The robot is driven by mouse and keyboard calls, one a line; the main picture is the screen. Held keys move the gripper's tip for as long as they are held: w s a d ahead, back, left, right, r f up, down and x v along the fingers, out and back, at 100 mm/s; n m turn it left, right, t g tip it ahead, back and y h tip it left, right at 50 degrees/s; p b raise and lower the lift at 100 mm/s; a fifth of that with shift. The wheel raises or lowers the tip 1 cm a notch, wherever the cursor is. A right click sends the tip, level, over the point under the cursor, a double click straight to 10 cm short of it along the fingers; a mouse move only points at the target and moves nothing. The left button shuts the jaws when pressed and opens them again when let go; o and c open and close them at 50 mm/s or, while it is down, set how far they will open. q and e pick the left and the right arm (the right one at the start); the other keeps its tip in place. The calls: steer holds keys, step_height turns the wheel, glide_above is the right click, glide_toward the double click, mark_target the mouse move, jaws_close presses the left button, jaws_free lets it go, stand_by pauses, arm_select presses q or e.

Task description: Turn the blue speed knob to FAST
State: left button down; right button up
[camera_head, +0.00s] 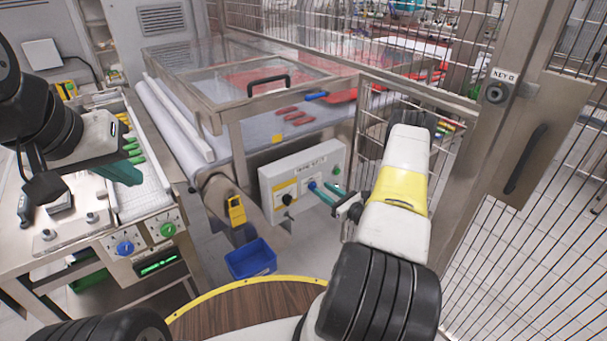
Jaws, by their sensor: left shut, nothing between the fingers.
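A blue knob (312,185) sits on the pale control panel (275,184) at the front of the conveyor machine. My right gripper (323,188) reaches it from the right, its two teal fingers apart and their tips at or close to the knob. I cannot tell whether they touch or grip it. Another blue knob (125,248) is on the front panel of the left bench. The markings around both knobs are too small to read. My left gripper (134,178) is shut and empty above that bench, with its teal fingers together.
The control panel also has a black knob on a yellow plate (285,190) and a green button (336,170). A blue bin (250,259) stands below. A mesh fence and gate post (487,130) stand close on the right of my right arm. A clear cover with a black handle (268,83) lies over the conveyor.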

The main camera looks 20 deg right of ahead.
steer(key=w+f+m+h, duration=0.1)
steer(key=w+f, duration=0.2)
steer(key=w, duration=0.3)
steer(key=shift+w+a+t, duration=0.2)
steer(key=shift+a+t, duration=0.1)
steer(key=shift+a, duration=0.1)
steer(key=shift+f, duration=0.1)
steer(key=shift+c, duration=0.3)
jaws_close()
